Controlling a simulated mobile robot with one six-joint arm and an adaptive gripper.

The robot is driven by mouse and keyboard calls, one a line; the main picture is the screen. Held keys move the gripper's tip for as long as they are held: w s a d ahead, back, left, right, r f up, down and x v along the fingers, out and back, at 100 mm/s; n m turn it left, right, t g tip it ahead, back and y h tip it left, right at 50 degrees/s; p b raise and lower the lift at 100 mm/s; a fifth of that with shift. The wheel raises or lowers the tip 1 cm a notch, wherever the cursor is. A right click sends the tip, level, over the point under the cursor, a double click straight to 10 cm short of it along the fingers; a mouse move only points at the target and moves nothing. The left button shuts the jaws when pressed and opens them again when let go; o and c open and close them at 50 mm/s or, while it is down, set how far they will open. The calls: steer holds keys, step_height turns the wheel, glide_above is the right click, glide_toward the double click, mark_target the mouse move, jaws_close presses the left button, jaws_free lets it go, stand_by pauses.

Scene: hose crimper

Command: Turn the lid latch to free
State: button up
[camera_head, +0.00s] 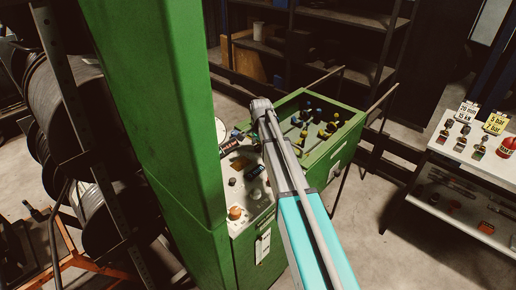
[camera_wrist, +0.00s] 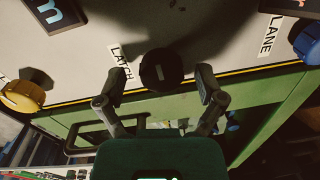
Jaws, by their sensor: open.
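The latch knob (camera_wrist: 160,69) is round and black with a small pale mark on its face. It sits on a pale panel beside a label reading LATCH (camera_wrist: 120,62) in the wrist view. My gripper (camera_wrist: 160,80) is open, with one finger to the left of the knob and one to the right. Gaps show between the fingers and the knob, so it is not gripped. In the head view my arm hides part of the control panel (camera_head: 244,222), and I cannot make out the latch knob there for certain. I cannot tell the lid's state.
A yellow knob (camera_wrist: 22,96) lies left of the latch and a blue knob (camera_wrist: 308,42) right, near a LANE label (camera_wrist: 267,35). A tall green column (camera_head: 165,100) stands left of the panel. A green bin (camera_head: 345,143) and a white table (camera_head: 440,150) are to the right.

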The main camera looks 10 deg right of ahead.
steer(key=c, duration=1.1)
steer(key=shift+a, duration=0.1)
steer(key=shift+c, duration=0.2)
